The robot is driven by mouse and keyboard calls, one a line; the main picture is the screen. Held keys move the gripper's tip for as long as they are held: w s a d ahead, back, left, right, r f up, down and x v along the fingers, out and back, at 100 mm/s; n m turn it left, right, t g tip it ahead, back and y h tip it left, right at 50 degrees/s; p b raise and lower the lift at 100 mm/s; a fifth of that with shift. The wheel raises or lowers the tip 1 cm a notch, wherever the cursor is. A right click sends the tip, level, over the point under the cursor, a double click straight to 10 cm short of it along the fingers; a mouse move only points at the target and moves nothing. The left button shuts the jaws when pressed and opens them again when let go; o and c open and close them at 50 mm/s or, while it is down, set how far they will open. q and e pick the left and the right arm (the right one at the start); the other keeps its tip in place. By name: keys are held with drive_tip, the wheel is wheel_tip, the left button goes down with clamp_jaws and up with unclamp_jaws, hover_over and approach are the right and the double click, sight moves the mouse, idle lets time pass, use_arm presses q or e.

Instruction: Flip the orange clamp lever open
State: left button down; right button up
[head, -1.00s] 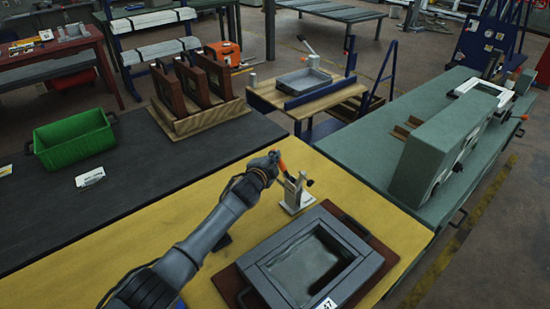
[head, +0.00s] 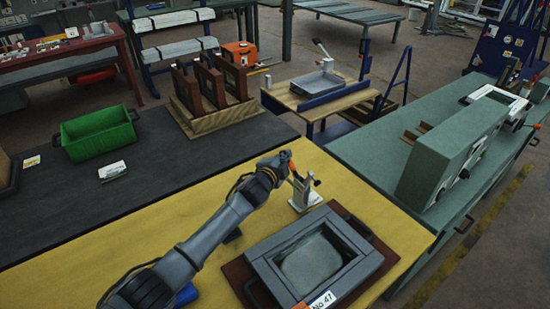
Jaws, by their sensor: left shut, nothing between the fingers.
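The toggle clamp (head: 304,192) stands on a pale base on the yellow table top, behind the grey frame. Its orange lever (head: 293,171) points up and to the left from the clamp body. My left gripper (head: 284,160) is shut and empty, with its fingertips right beside the top of the orange lever. Whether the fingertips touch the lever I cannot tell. The grey frame (head: 266,268) lies on a dark red board, with a label reading No 47 at its front. My right gripper is not in view.
The yellow table (head: 90,262) is clear to the left of my arm. A dark bench holds a green crate (head: 98,136) and brown frames in a wooden rack (head: 205,122). A green bench (head: 372,150) with a large grey-green housing stands at the right.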

use_arm(q)
drive_tip(key=s+a+r, duration=0.2)
drive_tip(key=s+a, duration=0.2)
drive_tip(key=shift+s+r+b, duration=0.25)
drive_tip(key=shift+s+b, duration=0.05)
drive_tip(key=shift+s, duration=0.05)
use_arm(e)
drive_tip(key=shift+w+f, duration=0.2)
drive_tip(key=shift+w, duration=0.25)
use_arm(q)
drive_tip(key=shift+s, duration=0.1)
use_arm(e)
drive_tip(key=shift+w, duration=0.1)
